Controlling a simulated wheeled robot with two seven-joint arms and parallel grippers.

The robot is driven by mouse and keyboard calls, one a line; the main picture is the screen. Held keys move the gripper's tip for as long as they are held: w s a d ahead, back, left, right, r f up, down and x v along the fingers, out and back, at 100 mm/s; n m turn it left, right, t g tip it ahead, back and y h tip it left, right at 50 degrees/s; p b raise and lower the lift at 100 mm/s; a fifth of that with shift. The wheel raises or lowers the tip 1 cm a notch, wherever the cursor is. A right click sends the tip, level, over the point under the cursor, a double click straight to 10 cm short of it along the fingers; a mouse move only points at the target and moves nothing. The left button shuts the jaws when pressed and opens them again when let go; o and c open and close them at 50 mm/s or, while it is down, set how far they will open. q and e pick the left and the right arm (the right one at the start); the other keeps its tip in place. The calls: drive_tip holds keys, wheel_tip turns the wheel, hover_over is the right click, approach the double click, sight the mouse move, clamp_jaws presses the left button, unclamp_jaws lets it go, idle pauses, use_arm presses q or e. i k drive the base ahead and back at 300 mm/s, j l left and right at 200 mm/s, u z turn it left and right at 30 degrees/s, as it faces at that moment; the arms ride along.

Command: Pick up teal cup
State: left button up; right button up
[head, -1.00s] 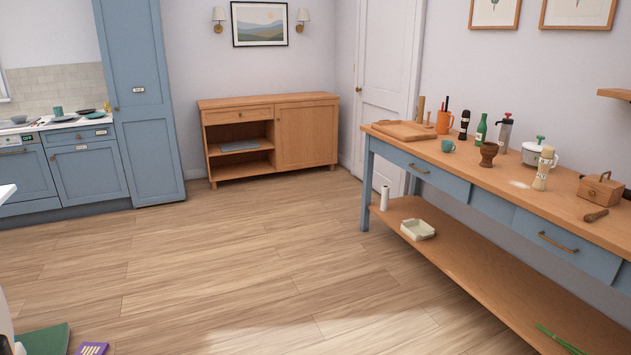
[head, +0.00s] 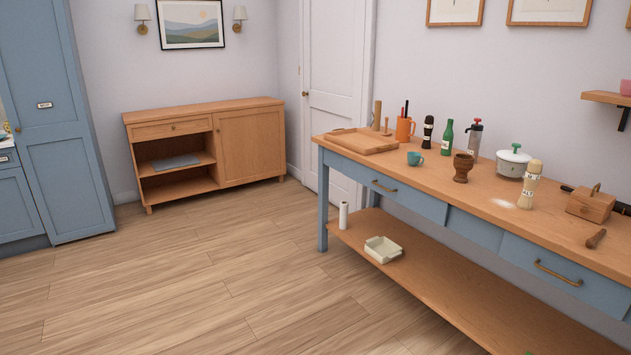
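A small teal cup (head: 415,158) stands upright on the wooden top of the blue work table (head: 478,192), near its front edge. It is right of the wooden tray and left of a dark brown goblet-like pot. Neither of my grippers shows in the head view.
On the table stand a wooden tray (head: 361,142), an orange mug (head: 404,129), a green bottle (head: 447,138), a brown pot (head: 463,167), a white lidded pot (head: 513,160) and a wooden box (head: 592,203). Below is a shelf with a cream dish (head: 382,249). The floor (head: 215,290) ahead is clear.

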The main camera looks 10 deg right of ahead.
sight(414, 158)
drive_tip(key=i+z, duration=0.3)
drive_tip(key=i, duration=0.15)
drive_tip(key=i+z, duration=0.3)
drive_tip(key=i, duration=0.15)
drive_tip(key=i+j+z, duration=0.1)
drive_tip(key=i+z, duration=0.25)
drive_tip(key=i+j+z, duration=0.3)
drive_tip(key=i, duration=0.2)
drive_tip(key=i+j+z, duration=0.9)
drive_tip(key=j, duration=0.15)
drive_tip(key=i+j+z, duration=0.15)
drive_tip(key=j+z, duration=0.15)
drive_tip(key=j, duration=0.4)
drive_tip(key=i+j+z, duration=0.15)
drive_tip(key=j, duration=0.1)
